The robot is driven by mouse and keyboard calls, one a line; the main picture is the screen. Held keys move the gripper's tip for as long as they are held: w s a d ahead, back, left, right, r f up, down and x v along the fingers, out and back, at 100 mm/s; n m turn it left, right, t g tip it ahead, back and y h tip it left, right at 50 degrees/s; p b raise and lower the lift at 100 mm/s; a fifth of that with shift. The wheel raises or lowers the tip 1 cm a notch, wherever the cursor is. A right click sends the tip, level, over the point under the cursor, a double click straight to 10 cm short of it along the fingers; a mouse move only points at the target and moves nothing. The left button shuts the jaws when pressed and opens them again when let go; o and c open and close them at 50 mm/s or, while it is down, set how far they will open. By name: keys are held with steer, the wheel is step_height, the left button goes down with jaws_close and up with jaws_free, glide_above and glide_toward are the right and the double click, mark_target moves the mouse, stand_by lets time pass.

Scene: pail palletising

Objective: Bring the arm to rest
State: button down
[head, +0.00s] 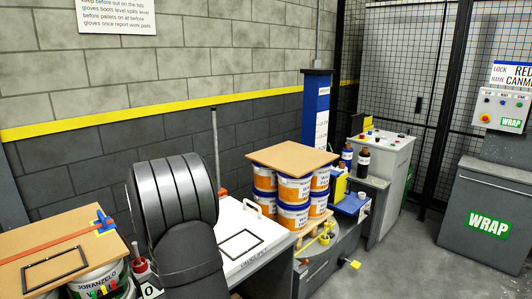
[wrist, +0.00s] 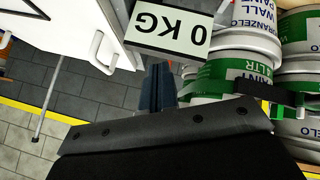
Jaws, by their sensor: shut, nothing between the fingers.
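My gripper (wrist: 159,88) shows in the wrist view as two dark fingers close together, shut and empty. Its fingertips lie just beside the lower edge of a display reading 0 KG (wrist: 168,28), with pails to their right; I cannot tell the gap in depth. In the head view my dark arm stands folded in the left foreground, between the board-topped pails and the white table. My gripper is hidden in that view.
Green-labelled pails (head: 99,281) stand at left under a brown board (head: 45,245). The white table (head: 236,225) is beside my arm. Orange-labelled pails (head: 293,190) stand stacked on a pallet under another board (head: 292,156). Grey floor (head: 400,265) is clear at right.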

step_height(320, 180, down, 7)
steer(key=d+y, duration=0.1)
steer(key=y, duration=0.2)
steer(key=shift+s+f+t+y, duration=0.2)
steer(key=shift+s+t+y, duration=0.1)
steer(key=shift+s+t, duration=0.1)
